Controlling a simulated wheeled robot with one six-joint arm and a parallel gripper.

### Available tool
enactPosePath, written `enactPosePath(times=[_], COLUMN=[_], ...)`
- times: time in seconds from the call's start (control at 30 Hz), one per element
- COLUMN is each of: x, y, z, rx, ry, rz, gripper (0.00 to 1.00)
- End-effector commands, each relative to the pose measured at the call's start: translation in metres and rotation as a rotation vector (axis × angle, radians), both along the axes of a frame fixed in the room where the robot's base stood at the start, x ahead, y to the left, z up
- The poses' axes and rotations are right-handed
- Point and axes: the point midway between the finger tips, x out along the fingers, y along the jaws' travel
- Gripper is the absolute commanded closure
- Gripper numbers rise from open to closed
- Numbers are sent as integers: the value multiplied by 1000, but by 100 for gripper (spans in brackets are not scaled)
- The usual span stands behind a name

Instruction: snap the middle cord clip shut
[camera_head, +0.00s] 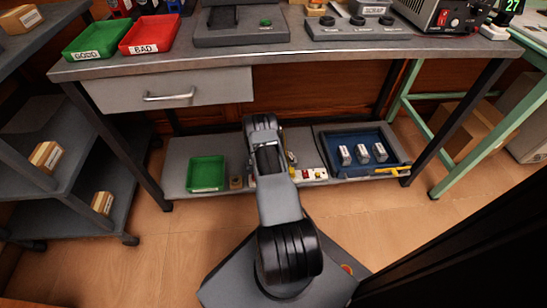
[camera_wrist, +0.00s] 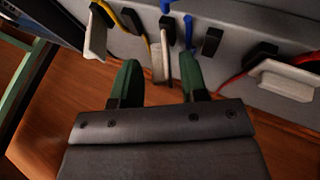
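In the wrist view, several black clip parts sit on a grey surface. The middle clip (camera_wrist: 168,28) is a black piece with a pale flap (camera_wrist: 160,62) hanging down from it, apparently open. My gripper (camera_wrist: 159,63) has two green fingers spread apart, with that flap between them in the picture; I cannot tell if they touch it. The left clip (camera_wrist: 101,16) has a white flap hanging down beside a yellow cord. The right clip (camera_wrist: 262,52) has a white flap sticking out near a red cord. In the head view my arm hides the gripper.
A blue cord (camera_wrist: 188,30) hangs right of the middle clip. In the head view, the lower shelf holds a green bin (camera_head: 207,173) and a blue tray (camera_head: 336,133) with small blocks. A bench (camera_head: 300,52) stands above. Clear wooden floor (camera_head: 165,230) lies in front.

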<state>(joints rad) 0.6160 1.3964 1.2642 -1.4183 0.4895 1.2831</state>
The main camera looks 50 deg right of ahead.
Motion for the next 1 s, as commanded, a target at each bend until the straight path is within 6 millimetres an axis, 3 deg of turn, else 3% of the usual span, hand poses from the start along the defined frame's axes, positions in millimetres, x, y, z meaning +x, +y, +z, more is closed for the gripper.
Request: enactPosePath(times=[0.37,0.8,1.0], x=[0,-1,1], y=[-2,-3,-2], z=[-3,-3,-9], rx=[0,0,-40], ry=[0,1,33], rz=[0,-2,-1], gripper=[60,100,100])
